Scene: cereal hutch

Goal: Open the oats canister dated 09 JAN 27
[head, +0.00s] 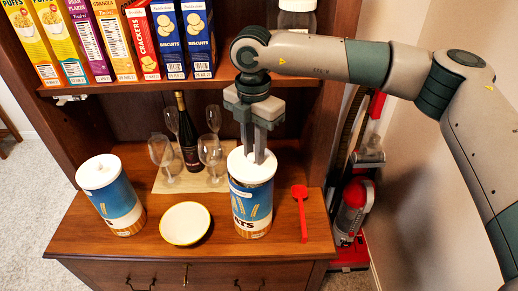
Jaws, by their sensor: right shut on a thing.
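Two blue oats canisters with white lids stand upright on the hutch counter. The right canister (251,203) is under my right gripper (257,157). The date on either canister is too small to read. My left gripper is not in view.
A white bowl (185,223) lies between the canisters, and a red scoop (301,212) lies right of the right one. A dark bottle (187,135) and several glasses stand behind on a mat. Cereal boxes (115,40) line the shelf above. A red vacuum (352,208) stands right of the hutch.

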